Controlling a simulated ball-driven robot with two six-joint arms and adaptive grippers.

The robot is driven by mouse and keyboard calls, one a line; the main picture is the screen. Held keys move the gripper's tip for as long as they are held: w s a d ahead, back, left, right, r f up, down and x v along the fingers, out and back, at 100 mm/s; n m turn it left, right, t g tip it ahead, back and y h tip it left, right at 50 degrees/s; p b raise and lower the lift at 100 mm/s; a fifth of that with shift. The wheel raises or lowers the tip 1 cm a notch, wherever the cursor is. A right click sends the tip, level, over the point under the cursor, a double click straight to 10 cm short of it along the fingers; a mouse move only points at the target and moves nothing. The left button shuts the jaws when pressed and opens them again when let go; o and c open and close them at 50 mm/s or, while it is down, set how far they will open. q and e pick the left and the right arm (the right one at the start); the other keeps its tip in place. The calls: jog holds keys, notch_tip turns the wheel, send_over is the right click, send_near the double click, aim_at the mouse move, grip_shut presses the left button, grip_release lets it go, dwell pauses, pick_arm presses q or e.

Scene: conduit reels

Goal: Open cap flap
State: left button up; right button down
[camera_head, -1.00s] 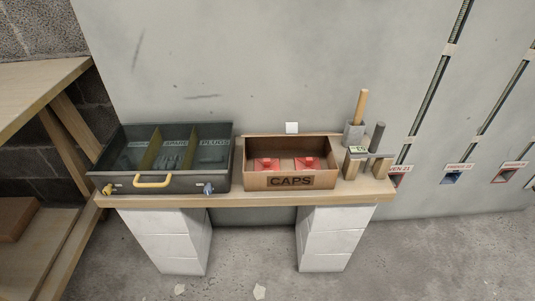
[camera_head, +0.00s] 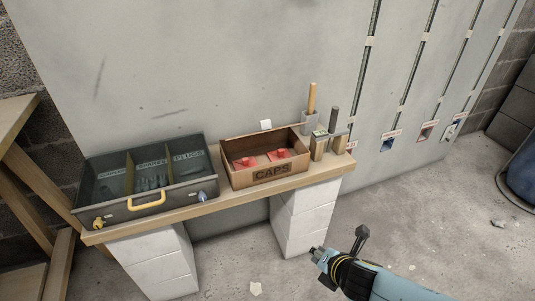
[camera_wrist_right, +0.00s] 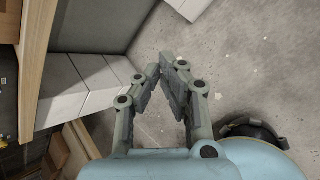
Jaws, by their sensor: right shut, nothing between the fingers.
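The cardboard box marked CAPS (camera_head: 271,171) stands on the wooden bench in the head view, its top open. Two red caps (camera_head: 245,161) and (camera_head: 278,154) lie inside. I cannot make out which part is the cap flap. My right gripper (camera_head: 361,236) is in front of the bench, low and to the right of the box, apart from it. Its fingers are shut and empty in the right wrist view (camera_wrist_right: 168,68), with bare floor behind them. My left gripper is not in view.
A dark sectioned case (camera_head: 145,207) with a yellow handle stands left of the box. Upright tools in holders (camera_head: 311,122) stand to its right. Labelled coloured fittings (camera_head: 387,145) line the wall's foot. White block piers (camera_head: 302,216) support the bench (camera_head: 225,203).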

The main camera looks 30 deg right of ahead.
aim_at(261, 127)
jog(key=w+r+n+t+p, duration=0.1)
jog(key=w+r+n+t, duration=0.2)
jog(key=w+r+n, duration=0.5)
jog(key=w+r+n+t, duration=0.25)
jog(key=w+r, duration=0.35)
jog(key=r, duration=0.5)
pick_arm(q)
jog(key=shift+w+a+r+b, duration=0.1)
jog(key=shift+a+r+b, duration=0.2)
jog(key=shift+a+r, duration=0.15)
pick_arm(e)
jog(key=w+d, duration=0.2)
jog(key=w, duration=0.9)
jog(key=shift+f+h, duration=0.15)
jog(key=shift+h, duration=0.25)
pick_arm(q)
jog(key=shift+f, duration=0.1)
pick_arm(e)
jog(key=shift+g, duration=0.25)
